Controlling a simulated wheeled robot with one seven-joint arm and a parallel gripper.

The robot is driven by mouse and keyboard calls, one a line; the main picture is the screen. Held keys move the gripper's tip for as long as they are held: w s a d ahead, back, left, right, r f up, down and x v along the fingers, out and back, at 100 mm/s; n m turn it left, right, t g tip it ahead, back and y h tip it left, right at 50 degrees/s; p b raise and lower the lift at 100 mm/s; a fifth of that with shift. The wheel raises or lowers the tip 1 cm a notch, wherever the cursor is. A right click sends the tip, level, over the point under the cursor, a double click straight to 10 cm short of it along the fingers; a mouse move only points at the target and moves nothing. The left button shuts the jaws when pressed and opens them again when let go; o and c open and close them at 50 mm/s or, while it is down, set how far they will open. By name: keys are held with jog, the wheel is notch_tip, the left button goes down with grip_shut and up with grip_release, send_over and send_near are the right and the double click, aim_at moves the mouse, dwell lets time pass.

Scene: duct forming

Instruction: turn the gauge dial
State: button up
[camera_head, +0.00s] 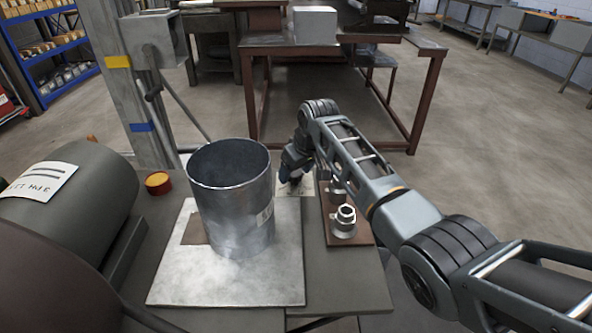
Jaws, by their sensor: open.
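My arm reaches in from the right, and my gripper (288,177) points down at the far edge of the bench, just right of a metal cylinder. Its jaws are open, but the fingertips are small, dark and partly hidden. A small pale plate (308,186) lies under and beside the gripper. I cannot make out a gauge dial clearly; it may be hidden behind the gripper or the cylinder. I cannot tell whether the gripper touches anything.
The open cylinder (233,205) stands on a grey sheet (178,283). Metal fittings (344,222) stand on a brown board (361,236) beside my arm. A grey post (120,85) rises behind.

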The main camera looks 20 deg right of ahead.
jog(key=a+v, duration=0.1)
jog(key=v, duration=0.6)
jog(key=shift+d+r, duration=0.4)
jog(key=shift+d, duration=0.15)
jog(key=shift+s+r+p, duration=0.1)
jog(key=shift+p, duration=0.25)
